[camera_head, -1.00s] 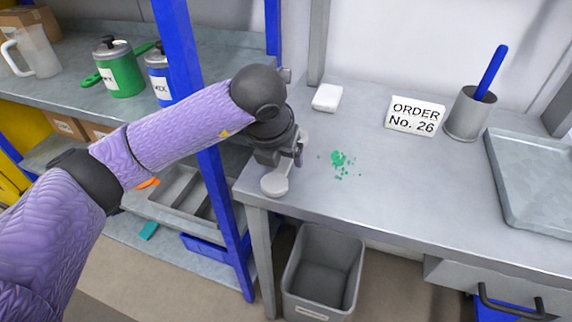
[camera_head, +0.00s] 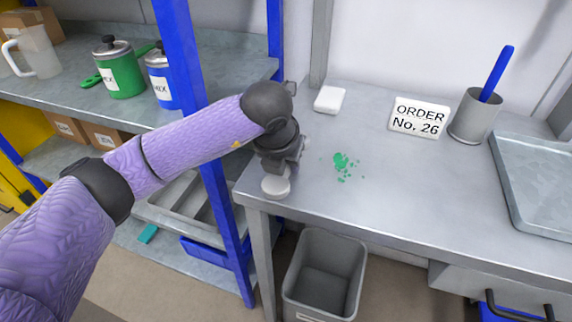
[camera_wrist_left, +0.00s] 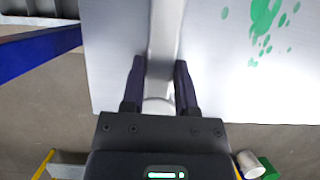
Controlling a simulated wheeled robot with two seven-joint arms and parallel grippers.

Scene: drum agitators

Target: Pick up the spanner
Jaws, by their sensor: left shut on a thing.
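The spanner is a light grey bar with a rounded, wider end (camera_head: 275,187). It lies at the near left corner of the grey table (camera_head: 390,205). In the left wrist view its shank (camera_wrist_left: 164,38) runs up between the fingers, and its near end is partly hidden by the gripper body. My left gripper (camera_head: 281,163) is low over the corner; it also shows in the left wrist view (camera_wrist_left: 160,70), shut on the spanner. I cannot tell whether the spanner touches the table. My right gripper is not in view.
A green spill (camera_head: 344,165) lies right of the gripper. Behind are a white block (camera_head: 330,99), an order sign (camera_head: 418,117), a grey cup (camera_head: 473,117) and a tray (camera_head: 540,175). A blue post (camera_head: 225,205) stands close left. A bin (camera_head: 325,280) stands below.

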